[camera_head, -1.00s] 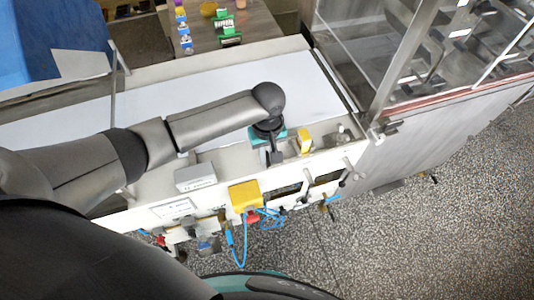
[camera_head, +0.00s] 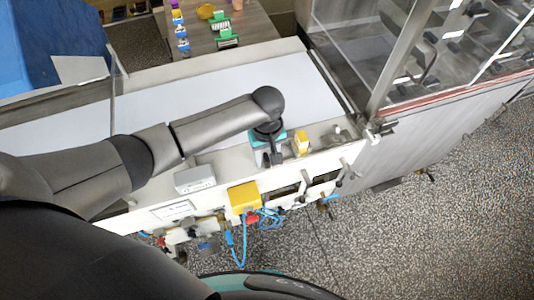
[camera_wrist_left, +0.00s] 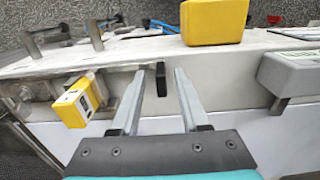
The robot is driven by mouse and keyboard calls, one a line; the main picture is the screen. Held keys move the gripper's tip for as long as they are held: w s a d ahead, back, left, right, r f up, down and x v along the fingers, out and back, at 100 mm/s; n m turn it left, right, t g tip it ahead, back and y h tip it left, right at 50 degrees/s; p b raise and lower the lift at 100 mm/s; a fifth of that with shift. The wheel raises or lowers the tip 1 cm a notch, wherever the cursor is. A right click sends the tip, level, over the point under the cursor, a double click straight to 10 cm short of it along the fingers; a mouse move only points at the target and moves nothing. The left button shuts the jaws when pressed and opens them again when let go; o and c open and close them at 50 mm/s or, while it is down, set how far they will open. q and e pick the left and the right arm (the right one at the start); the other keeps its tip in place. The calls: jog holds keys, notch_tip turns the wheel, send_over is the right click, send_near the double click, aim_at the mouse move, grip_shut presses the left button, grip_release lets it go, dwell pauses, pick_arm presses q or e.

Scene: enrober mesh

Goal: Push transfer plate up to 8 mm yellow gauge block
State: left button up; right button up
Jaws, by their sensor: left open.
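A small yellow block (camera_head: 301,143) stands on the pale machine rail, right of my left gripper. In the left wrist view the yellow block (camera_wrist_left: 74,103) is at the left, with a pale labelled face. My left gripper (camera_head: 272,158) points down over the rail and is open. In the left wrist view its two fingers (camera_wrist_left: 158,77) are apart, with a small dark upright piece between their tips; I cannot tell if they touch it. I cannot tell which part is the transfer plate; a narrow metal strip (camera_head: 335,80) crosses the belt's right end. My right gripper is not in view.
A grey box (camera_head: 195,179) sits on the rail at the left. A larger yellow box (camera_head: 244,197) with blue cables is on the machine's front. A clear-walled cabinet (camera_head: 400,50) stands at the right. The white belt (camera_head: 215,95) behind my arm is bare.

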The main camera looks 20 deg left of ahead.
pick_arm(q)
notch_tip(320, 180, up, 15)
jog(key=p, duration=0.1)
jog(key=shift+r, duration=0.15)
dwell(0.7)
